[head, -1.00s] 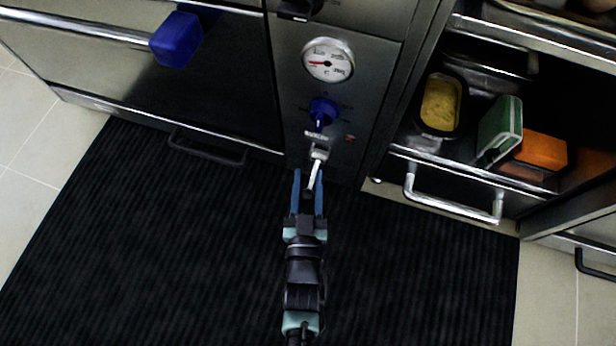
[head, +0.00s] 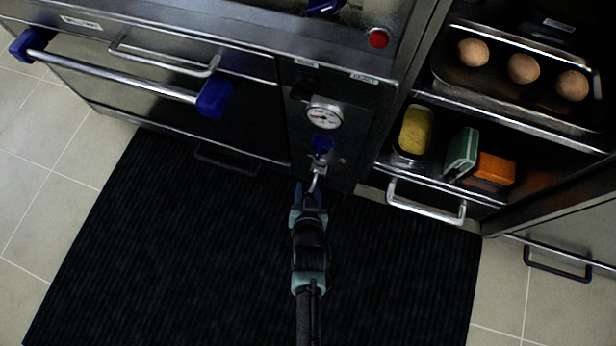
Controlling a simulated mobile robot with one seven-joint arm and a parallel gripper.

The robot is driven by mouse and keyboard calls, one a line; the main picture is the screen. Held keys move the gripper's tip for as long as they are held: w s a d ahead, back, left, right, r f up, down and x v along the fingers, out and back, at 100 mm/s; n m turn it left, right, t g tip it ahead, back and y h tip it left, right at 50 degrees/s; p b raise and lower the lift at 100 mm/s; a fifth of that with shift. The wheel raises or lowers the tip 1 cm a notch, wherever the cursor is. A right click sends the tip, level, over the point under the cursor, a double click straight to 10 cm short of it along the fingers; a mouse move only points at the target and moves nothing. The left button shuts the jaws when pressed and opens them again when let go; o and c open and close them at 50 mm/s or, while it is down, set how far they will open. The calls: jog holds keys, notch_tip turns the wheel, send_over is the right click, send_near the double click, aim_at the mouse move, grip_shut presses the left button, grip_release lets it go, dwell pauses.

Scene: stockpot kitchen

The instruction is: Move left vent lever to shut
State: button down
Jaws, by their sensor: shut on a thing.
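A small pale metal lever (head: 315,182) hangs from a fitting low on the narrow control panel (head: 349,150), below a blue knob (head: 321,144) and a round dial gauge (head: 324,115). It is the only such lever I can make out. My gripper (head: 309,192) reaches up from below and is shut on the lower end of the lever, with its blue fingers close together. The fingers and dim light partly hide the lever's tip. Any marking beside the lever is too small to read.
A long oven handle (head: 120,75) with blue ends juts out at left. At right, an open shelf holds a tray (head: 497,86) of brown eggs, a yellow sponge (head: 416,129), and green and orange items. A lower bar handle (head: 425,205) sticks out. The black floor mat (head: 180,260) is clear.

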jog(key=shift+r+g+y+p, duration=0.3)
jog(key=shift+r+g+p, duration=0.3)
jog(key=shift+g+p, duration=0.7)
jog(key=shift+p, duration=0.3)
jog(key=c, duration=0.5)
grip_release()
jog(key=shift+r, duration=0.15)
jog(key=p+v, duration=0.8)
jog(key=v, duration=0.4)
jog(key=shift+s+r, duration=0.25)
jog(key=shift+s, duration=0.05)
